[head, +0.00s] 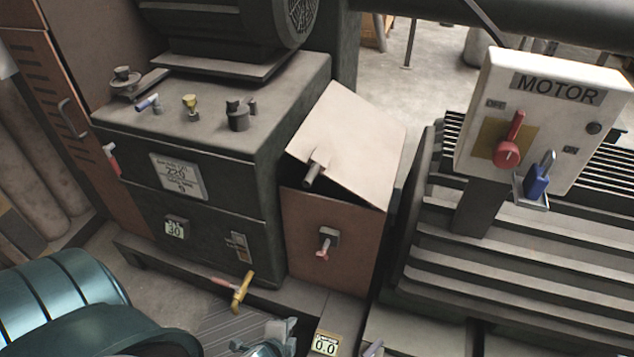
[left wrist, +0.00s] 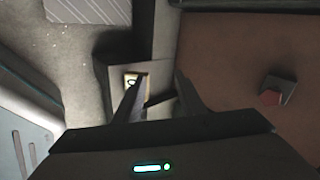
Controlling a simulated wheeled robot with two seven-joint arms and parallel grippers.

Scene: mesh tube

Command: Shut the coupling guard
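The coupling guard is a brown box (head: 330,245) in the middle of the head view. Its tan lid (head: 348,138) is tilted up, and a dark gap shows between lid and box. A small handle (head: 313,172) sticks out at the lid's lower edge. A latch with a red tip (head: 325,243) is on the box front; it also shows in the left wrist view (left wrist: 277,92). My left gripper (head: 268,338) is low in the head view, below and left of the guard. In the left wrist view its fingers (left wrist: 160,97) are apart with nothing between them. My right gripper is not seen.
A dark cabinet (head: 215,170) with knobs stands left of the guard. A yellow-handled valve (head: 242,291) juts out below it. A small 0.0 display (head: 326,344) is low in front. A MOTOR switch box (head: 540,120) stands over finned machinery at the right.

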